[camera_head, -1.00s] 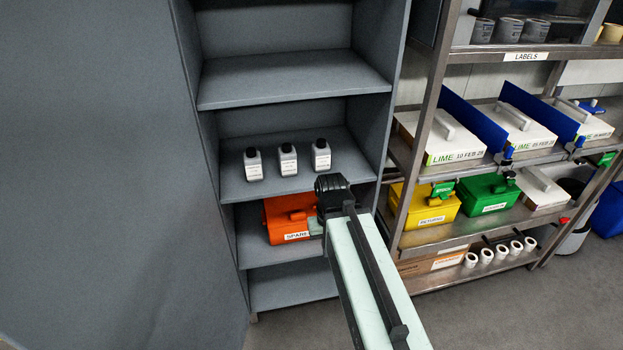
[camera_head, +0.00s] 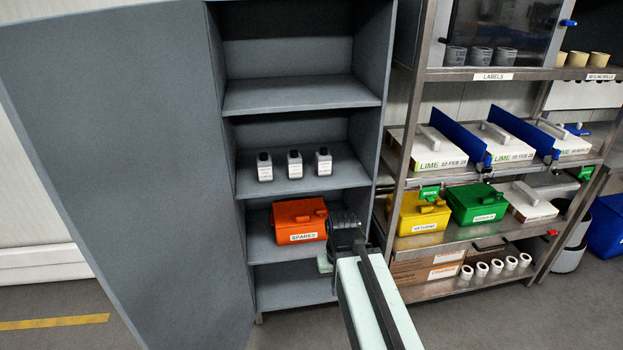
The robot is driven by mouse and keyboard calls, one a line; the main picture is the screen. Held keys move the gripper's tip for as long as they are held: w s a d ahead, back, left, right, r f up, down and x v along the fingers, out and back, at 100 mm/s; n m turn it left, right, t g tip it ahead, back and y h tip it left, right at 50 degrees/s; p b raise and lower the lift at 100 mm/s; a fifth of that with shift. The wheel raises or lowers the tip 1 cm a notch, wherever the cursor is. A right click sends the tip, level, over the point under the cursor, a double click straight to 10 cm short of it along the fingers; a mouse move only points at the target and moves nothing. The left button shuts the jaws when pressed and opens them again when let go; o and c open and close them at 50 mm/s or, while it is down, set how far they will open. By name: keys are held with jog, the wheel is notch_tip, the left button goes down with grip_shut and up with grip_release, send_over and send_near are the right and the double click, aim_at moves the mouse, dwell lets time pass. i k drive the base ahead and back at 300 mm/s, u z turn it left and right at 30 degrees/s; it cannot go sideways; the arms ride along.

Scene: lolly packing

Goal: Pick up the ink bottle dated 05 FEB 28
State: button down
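Three small pale grey bottles with black caps stand upright in a row on a middle shelf (camera_head: 300,184) of the grey cabinet: a left bottle (camera_head: 265,170), a middle bottle (camera_head: 294,167) and a right bottle (camera_head: 323,163). Each has a white label, but the dates are too small to read, so I cannot tell which is 05 FEB 28. My gripper (camera_head: 325,262) is at the end of my arm, lower than the bottles in the picture and apart from them. Its fingers are mostly hidden behind the dark wrist, so its opening is unclear.
An orange SPARES box (camera_head: 300,222) sits on the shelf below the bottles, beside my wrist. A large grey cabinet panel (camera_head: 130,150) stands at left. At right, a steel rack (camera_head: 405,160) holds LIME boxes, a yellow box (camera_head: 418,213) and a green box (camera_head: 478,204). Shelf space before the bottles is clear.

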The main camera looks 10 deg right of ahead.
aim_at(323, 158)
jog(key=u, duration=0.15)
jog(key=i, duration=0.95)
jog(key=z, duration=0.1)
